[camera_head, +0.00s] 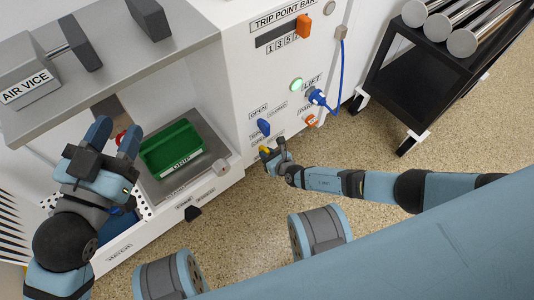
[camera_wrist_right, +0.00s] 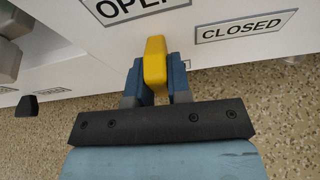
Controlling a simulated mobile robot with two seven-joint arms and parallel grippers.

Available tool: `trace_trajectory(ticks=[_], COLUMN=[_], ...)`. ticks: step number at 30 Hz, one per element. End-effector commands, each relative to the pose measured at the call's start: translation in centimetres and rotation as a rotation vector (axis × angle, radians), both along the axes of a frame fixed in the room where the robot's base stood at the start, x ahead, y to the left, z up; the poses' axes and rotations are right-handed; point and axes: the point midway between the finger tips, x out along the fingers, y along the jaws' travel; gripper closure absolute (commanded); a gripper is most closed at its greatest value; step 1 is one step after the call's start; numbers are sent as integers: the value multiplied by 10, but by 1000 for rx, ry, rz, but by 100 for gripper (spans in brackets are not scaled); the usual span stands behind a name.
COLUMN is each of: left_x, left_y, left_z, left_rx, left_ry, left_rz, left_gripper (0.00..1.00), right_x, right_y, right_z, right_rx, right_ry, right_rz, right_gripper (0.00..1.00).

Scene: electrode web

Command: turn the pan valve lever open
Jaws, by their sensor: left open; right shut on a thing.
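The yellow valve lever (camera_wrist_right: 155,62) sits between the fingers of my right gripper (camera_wrist_right: 156,75), which is shut on it in the right wrist view. The lever stands about upright there, below the OPEN sign (camera_wrist_right: 135,6) and left of the CLOSED sign (camera_wrist_right: 245,26). Its pivot is hidden. In the head view a bit of the yellow lever (camera_head: 264,149) shows at my right gripper (camera_head: 272,154), low on the white machine front. My left gripper (camera_head: 115,137) is open and empty, just left of the green tray.
The green tray (camera_head: 170,150) stands in a recess under a grey shelf (camera_head: 130,75). A blue knob (camera_head: 263,127) and a blue plug with cable (camera_head: 318,97) are on the panel near my right gripper. A black cart (camera_head: 420,75) carries metal rolls. Floor is clear in front.

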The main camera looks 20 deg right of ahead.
Motion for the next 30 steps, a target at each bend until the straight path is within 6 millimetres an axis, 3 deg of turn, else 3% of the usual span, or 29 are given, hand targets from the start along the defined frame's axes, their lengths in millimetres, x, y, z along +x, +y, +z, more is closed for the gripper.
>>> trace_trajectory(ticks=[14,15,17,26,30], left_x=[-3,-3,-3,-2,-3], left_y=[-3,-3,-3,-2,-3], left_z=[-6,-6,-5,-3,5], left_rx=[-32,-31,-29,-28,-39], left_ry=[56,55,53,47,61], left_rz=[2,2,1,1,-4], left_gripper=[57,57,57,57,57], right_x=[-1,-1,-1,-1,-12], right_y=[1,1,1,0,-5], right_z=[0,0,0,1,7], right_rx=[-86,-86,-86,-85,-87], right_ry=[-30,-30,-30,-30,-28], right_rz=[1,1,1,1,0], right_gripper=[100,73,59,56,56])
